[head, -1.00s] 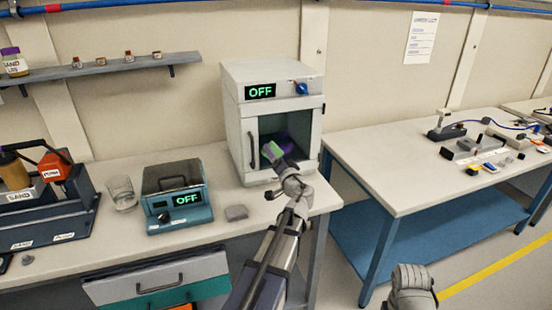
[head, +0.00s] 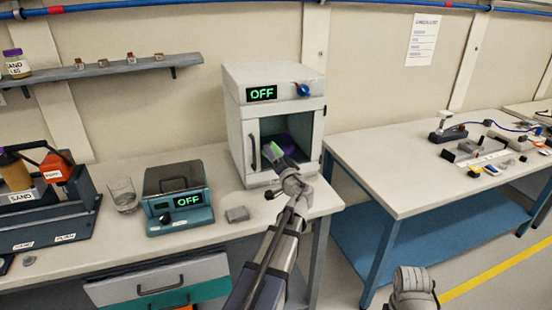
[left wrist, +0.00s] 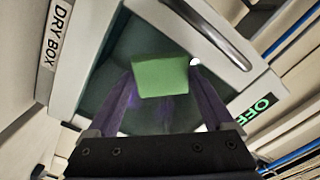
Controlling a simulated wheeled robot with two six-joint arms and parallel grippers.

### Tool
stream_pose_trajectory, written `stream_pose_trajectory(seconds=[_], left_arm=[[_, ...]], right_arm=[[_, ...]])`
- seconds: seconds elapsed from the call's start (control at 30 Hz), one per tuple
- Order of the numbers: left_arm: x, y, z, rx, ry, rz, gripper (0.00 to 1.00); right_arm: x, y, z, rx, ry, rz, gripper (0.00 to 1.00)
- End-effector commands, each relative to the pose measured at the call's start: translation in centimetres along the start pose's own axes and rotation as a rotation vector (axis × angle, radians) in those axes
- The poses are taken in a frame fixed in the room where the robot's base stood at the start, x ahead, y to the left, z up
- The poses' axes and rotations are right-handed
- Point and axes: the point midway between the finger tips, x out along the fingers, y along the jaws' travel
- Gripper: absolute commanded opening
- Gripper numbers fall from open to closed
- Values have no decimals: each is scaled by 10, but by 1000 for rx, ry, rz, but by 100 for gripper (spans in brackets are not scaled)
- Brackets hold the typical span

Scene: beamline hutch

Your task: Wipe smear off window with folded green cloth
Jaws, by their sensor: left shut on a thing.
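The folded green cloth (left wrist: 160,76) is held between the purple fingers of my left gripper (head: 276,150). The gripper is shut on it. The cloth also shows as a small green patch in the head view (head: 271,153). It is in front of the dark window (head: 296,125) of the white dry box; I cannot tell whether it touches the glass. In the left wrist view the window (left wrist: 135,50) shows dim purple reflections. I cannot make out a smear clearly. My right gripper (head: 413,282) is at the lower right, its jaws not clear.
The dry box (head: 240,110) has a door handle left of the window.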

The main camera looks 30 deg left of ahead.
Motion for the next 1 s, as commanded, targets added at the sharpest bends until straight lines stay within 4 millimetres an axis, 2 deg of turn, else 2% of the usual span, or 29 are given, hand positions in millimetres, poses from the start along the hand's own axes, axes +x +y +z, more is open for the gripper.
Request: stream_pose_trajectory(seconds=[0.53,1.0], left_arm=[[7,2,-2,0,1,1,41],[5,25,-30,0,2,1,41]], right_arm=[[0,0,0,0,0,0,50],[0,0,0,0,0,0,50]])
